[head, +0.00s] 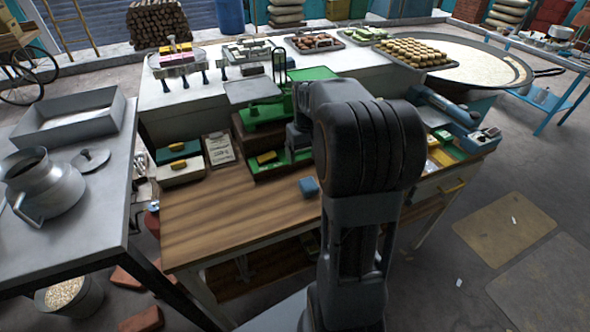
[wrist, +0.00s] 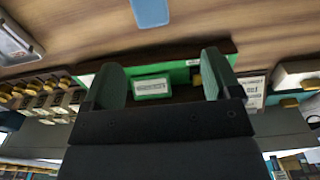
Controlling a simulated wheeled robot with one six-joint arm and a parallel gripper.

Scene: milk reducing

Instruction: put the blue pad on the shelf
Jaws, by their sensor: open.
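The blue pad (head: 309,186) lies flat on the wooden counter, in front of a dark stepped stand with green tops (head: 270,163). In the wrist view the blue pad (wrist: 150,12) is at the top edge, partly cut off. My gripper (wrist: 158,62) is open and empty in the wrist view, its two fingers wide apart and the pad beyond their tips. Between the fingers, a green box with a white label (wrist: 152,87) shows on the stand. In the head view my arm hides most of the gripper. A lower shelf (head: 262,262) shows under the counter.
Trays of sweets (head: 415,53) rest on the white counter behind. A metal table with a jug (head: 45,185) is at left. The front wooden counter (head: 230,215) is mostly bare.

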